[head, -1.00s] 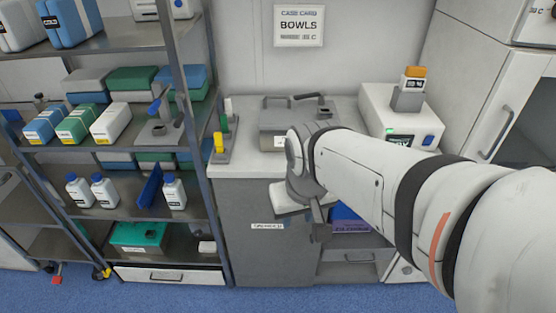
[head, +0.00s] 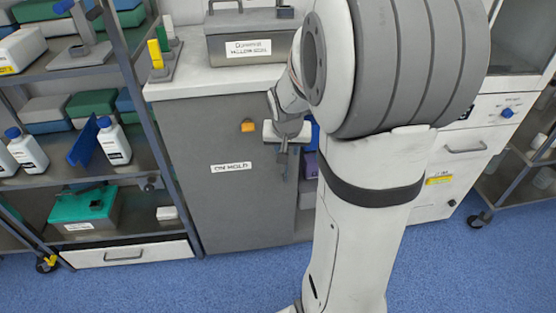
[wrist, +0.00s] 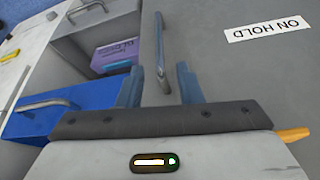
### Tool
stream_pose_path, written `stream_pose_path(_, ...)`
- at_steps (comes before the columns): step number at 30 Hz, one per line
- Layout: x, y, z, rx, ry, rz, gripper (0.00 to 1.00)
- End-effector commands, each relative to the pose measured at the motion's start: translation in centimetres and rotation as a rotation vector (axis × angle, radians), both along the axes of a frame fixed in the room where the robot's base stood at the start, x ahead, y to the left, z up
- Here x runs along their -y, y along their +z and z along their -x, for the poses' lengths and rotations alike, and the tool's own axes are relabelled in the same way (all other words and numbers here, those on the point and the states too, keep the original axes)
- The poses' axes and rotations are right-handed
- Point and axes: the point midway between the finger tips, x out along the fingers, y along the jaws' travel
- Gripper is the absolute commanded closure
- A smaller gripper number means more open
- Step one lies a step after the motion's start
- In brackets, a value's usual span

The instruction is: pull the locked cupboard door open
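The grey cupboard door (head: 225,195) with an "ON HOLD" label (head: 231,167) stands below the counter and looks closed. An orange piece (head: 248,126) sits high on the door; it also shows at the right edge of the wrist view (wrist: 295,134). In the wrist view the upright metal door handle (wrist: 160,55) lies between the two blue-grey fingers of my gripper (wrist: 160,85). The fingers are apart, with a gap on both sides of the handle. In the head view my gripper (head: 291,160) is at the door's right edge, and my arm hides part of the cupboard.
Right of the door is an open compartment with a purple box (wrist: 115,55) and a blue item (wrist: 70,107). A metal case (head: 250,45) stands on the counter (head: 195,85). A shelf rack with bottles (head: 115,142) is on the left. Blue floor (head: 250,280) in front is clear.

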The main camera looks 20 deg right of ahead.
Motion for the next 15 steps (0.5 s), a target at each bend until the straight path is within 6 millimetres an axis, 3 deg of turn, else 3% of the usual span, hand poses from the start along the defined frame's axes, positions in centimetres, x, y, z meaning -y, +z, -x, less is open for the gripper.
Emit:
stream_pose_path(9, 0.8, -4.7, -1.6, -0.003, 0.001, 0.0, 0.68)
stream_pose_path(15, 1.2, -6.6, -2.4, -0.001, 0.001, 0.0, 0.68)
